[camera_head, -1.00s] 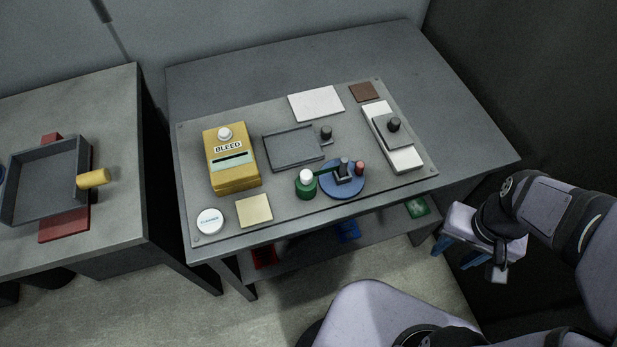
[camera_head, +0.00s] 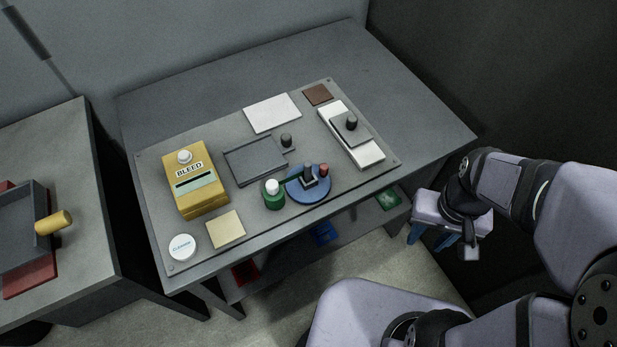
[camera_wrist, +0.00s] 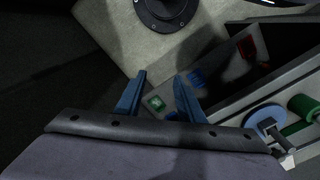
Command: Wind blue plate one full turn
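The round blue plate (camera_head: 310,195) lies near the front edge of the grey panel on the table. A green cylinder with a white cap (camera_head: 273,198) stands just left, with a green bar reaching over the plate. The plate also shows at the right of the wrist view (camera_wrist: 262,116). My gripper (camera_head: 432,240) is right of the table, away from the plate. In the wrist view its blue fingers (camera_wrist: 158,92) are apart and empty.
The panel also holds a yellow BLEED box (camera_head: 195,195), a grey tray (camera_head: 255,160), a white slide with a black knob (camera_head: 352,135) and a round white CLEANER disc (camera_head: 182,247). A lower shelf holds red, blue and green items. Another table stands left.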

